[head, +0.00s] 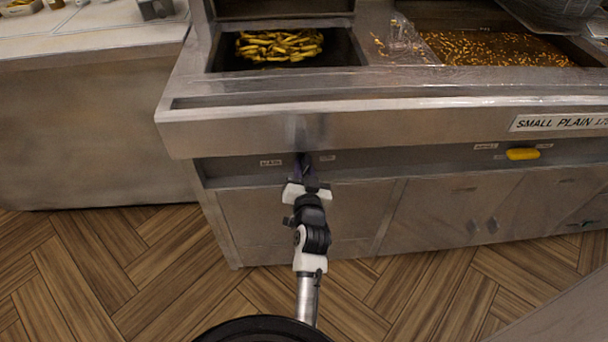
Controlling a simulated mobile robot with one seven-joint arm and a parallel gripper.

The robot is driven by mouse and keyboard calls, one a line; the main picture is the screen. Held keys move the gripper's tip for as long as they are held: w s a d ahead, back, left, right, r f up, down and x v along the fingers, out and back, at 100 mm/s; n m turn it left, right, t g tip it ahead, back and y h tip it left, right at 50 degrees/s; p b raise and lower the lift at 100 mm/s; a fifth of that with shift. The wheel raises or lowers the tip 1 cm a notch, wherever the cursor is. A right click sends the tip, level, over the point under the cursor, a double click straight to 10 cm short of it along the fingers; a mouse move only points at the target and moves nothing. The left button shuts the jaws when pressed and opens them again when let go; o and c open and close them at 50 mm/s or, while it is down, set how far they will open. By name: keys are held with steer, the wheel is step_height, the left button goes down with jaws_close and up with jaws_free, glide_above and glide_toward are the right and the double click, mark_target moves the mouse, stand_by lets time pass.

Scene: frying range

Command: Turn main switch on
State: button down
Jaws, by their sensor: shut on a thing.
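My gripper (304,168) reaches up to the recessed front panel of the steel frying range, under its overhanging front edge. Its dark fingertips are shut on the main switch, which they and the shadow almost wholly hide. A small white label that seems to read MAIN (270,162) is just left of the fingertips. Another small label (327,158) is just right of them. The switch's angle cannot be told.
The range's steel front edge (400,120) overhangs the panel. A yellow knob (522,154) sits further right, below a SMALL PLAIN sign (562,122). Fries lie in a fryer well (280,46) above. A steel counter (90,130) stands left. Wooden floor (110,270) is clear in front.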

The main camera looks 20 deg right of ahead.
steer(key=shift+n+b, duration=1.5)
steer(key=shift+n, duration=0.6)
steer(key=shift+r, duration=0.1)
steer(key=c, duration=1.3)
jaws_free()
steer(key=shift+s, duration=0.1)
